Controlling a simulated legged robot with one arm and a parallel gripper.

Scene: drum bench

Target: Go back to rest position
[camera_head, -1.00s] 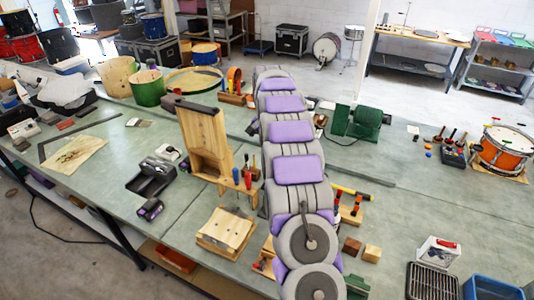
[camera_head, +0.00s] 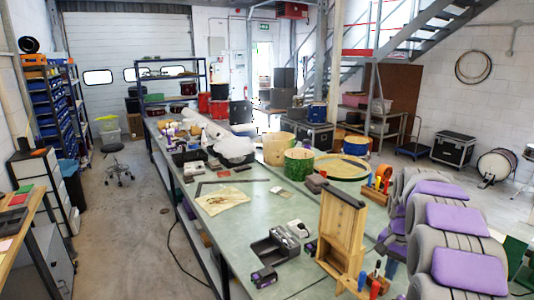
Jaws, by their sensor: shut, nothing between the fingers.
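My arm, grey with purple pads, comes in at the right edge and lower right corner of the head view, above the bench. My gripper itself does not show; the end of the arm is hidden or outside the picture. The green-topped workbench (camera_head: 232,225) runs from the lower right away to the back. A wooden stand (camera_head: 343,232) stands upright on it, just left of my arm. No task object is held anywhere in view.
Green drum shell (camera_head: 299,166), wooden shell (camera_head: 279,149) and large hoop-like drum (camera_head: 342,167) stand on the bench. A stool (camera_head: 117,165) stands left. The floor (camera_head: 125,235) between the benches is mostly clear.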

